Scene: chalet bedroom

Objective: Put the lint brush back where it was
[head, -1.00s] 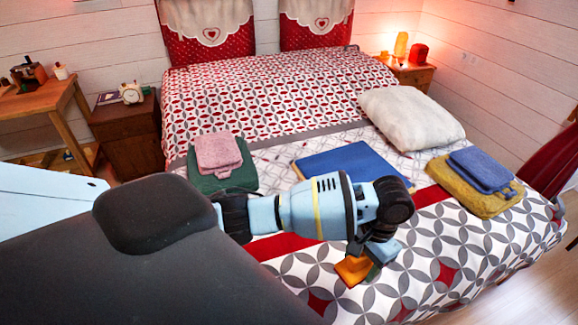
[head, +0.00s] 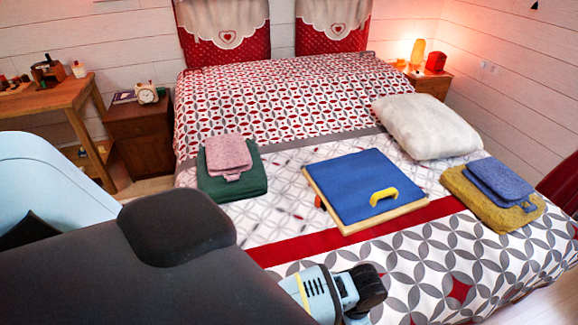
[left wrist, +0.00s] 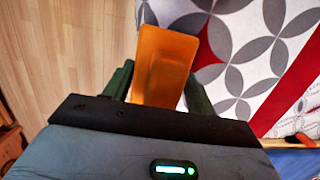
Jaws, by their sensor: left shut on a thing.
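In the left wrist view an orange, flat, elongated piece (left wrist: 165,68), which looks like the lint brush, sits between the dark green fingers of my left gripper (left wrist: 159,72). The gripper is shut on it. The piece is over the side of the bed, with wooden floor to its left and patterned cover to its right. In the head view my left forearm reaches to the bottom edge, and the gripper and its load are out of frame. My right gripper is not in view.
On the bed (head: 440,240) lie a blue-topped wooden board (head: 345,170) with a yellow handle (head: 383,196), a small orange-red thing (head: 318,202) at its left edge, pink and green folded cloths (head: 228,155), blue and mustard cloths (head: 497,185) and a white pillow (head: 425,125). The front cover is clear.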

